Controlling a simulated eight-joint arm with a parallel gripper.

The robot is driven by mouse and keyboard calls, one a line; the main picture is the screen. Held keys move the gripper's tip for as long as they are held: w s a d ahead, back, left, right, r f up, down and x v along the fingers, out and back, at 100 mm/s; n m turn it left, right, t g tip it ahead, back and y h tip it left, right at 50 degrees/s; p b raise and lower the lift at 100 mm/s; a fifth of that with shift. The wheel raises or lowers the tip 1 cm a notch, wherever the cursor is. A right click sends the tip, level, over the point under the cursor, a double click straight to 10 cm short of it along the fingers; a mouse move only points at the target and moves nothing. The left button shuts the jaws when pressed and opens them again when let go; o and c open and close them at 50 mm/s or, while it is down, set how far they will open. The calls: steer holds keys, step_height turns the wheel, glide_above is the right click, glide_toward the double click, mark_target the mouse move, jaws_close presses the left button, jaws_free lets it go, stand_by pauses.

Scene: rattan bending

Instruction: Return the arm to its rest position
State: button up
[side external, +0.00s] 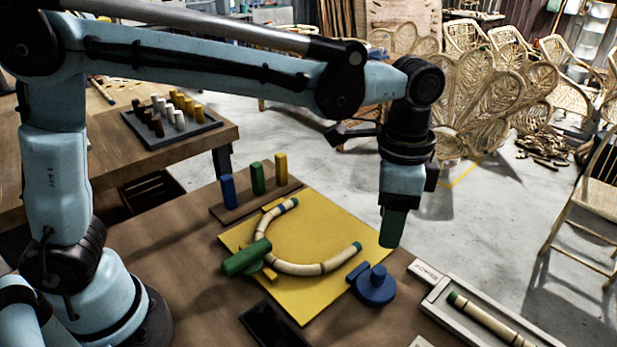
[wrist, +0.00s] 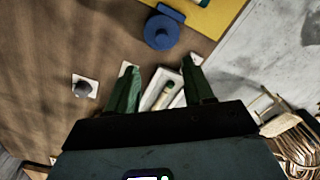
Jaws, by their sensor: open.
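My gripper (side external: 393,238) hangs pointing down above the right side of the bench, behind the blue clamp. In the wrist view its two green fingers (wrist: 159,68) are spread apart with nothing held between them. A pale rattan piece with green ends (side external: 300,268) lies bent in a C shape on the yellow board (side external: 345,225). A green cylinder-shaped clamp (side external: 246,257) sits at its left side. A blue clamp with a round knob (side external: 376,287) stands at the board's right corner. It also shows in the wrist view (wrist: 161,32), apart from the fingers.
Blue, green and yellow pegs (side external: 258,178) stand behind the board. A grey tray (side external: 437,302) at right holds a straight rattan pole (side external: 488,319). A dark peg rack (side external: 165,132) sits on the back table. Rattan chairs (side external: 485,95) stand beyond; open floor lies right.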

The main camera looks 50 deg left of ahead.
steer(key=s+a+n+t, duration=0.3)
steer(key=s+a+n, duration=0.1)
steer(key=a, duration=0.6)
steer(key=s+a+f+n+t, duration=0.1)
steer(key=s+a+n+t, duration=0.3)
steer(key=a, duration=0.6)
steer(key=shift+a+f+n, duration=0.25)
steer(key=shift+n, duration=1.15)
